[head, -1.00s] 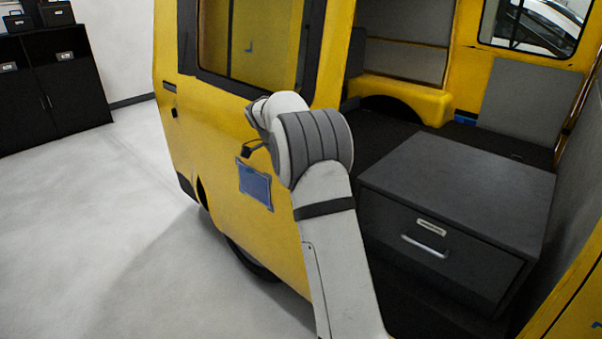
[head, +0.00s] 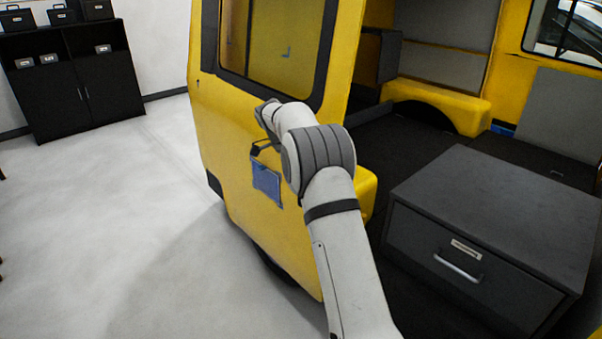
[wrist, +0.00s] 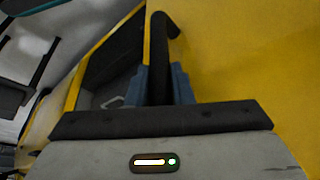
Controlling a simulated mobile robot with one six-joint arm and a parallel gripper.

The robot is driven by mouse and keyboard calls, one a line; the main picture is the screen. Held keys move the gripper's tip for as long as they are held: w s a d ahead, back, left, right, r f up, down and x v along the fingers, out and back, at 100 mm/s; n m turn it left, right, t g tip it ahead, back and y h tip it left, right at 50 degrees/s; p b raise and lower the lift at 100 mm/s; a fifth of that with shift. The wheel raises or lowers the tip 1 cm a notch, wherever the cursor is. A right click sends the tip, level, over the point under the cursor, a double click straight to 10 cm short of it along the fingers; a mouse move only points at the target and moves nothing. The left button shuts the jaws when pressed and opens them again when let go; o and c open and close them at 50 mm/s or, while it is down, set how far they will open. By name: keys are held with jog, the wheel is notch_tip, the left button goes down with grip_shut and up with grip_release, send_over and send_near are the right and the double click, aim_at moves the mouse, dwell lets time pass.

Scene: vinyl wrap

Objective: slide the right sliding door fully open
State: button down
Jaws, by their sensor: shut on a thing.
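The yellow sliding door (head: 235,130) with a dark-framed window stands left of the van's opening in the head view. It also fills the right of the wrist view (wrist: 250,60). Its dark upright handle (wrist: 160,50) shows in the wrist view. My gripper (wrist: 164,85) has its blue-grey fingers shut on this handle, one on each side. The opening right of the door shows a wide stretch of the van's interior.
A dark drawer unit (head: 500,215) with a silver handle stands in the opening, right of my arm. A black cabinet (head: 85,95) stands against the far wall. The pale floor (head: 120,210) beside the van is clear.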

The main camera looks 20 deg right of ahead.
jog(key=shift+w+d+r, duration=0.15)
jog(key=shift+w+r, duration=0.1)
jog(key=shift+r, duration=0.1)
jog(key=c, duration=1.5)
grip_release()
jog(key=shift+w+f, duration=0.15)
jog(key=shift+w, duration=0.05)
jog(key=shift+o, duration=1)
jog(key=shift+s+f, duration=0.1)
jog(key=shift+f, duration=0.05)
jog(key=v, duration=0.8)
jog(key=shift+f, duration=0.1)
